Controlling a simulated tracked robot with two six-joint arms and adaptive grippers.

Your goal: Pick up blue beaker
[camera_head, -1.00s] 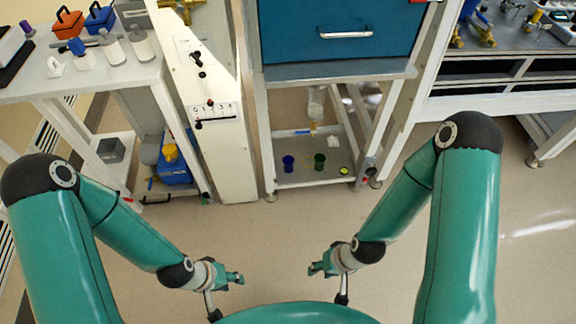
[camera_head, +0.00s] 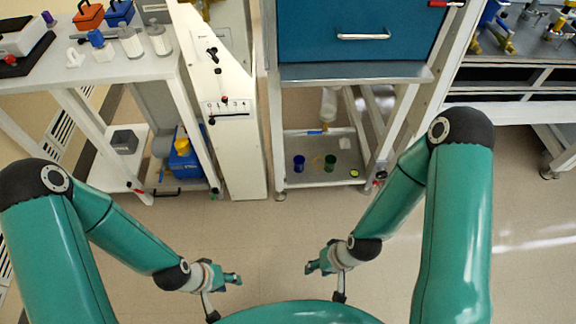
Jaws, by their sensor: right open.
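The small blue beaker (camera_head: 299,163) stands on the low shelf (camera_head: 312,178) under the blue cabinet, on its left part. A green beaker (camera_head: 330,162) stands to its right on the same shelf. My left gripper (camera_head: 226,279) is low in front, well short of the shelf and apart from everything; its jaws are too small to tell their opening. My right gripper (camera_head: 318,264) is open and empty, in front of the shelf and apart from the beakers.
The blue cabinet (camera_head: 345,50) overhangs the shelf. A white control panel (camera_head: 232,110) stands left of it. A side table (camera_head: 120,68) on the left carries bottles and boxes. A bench (camera_head: 520,70) stands at the right. The floor (camera_head: 270,225) before the shelf is clear.

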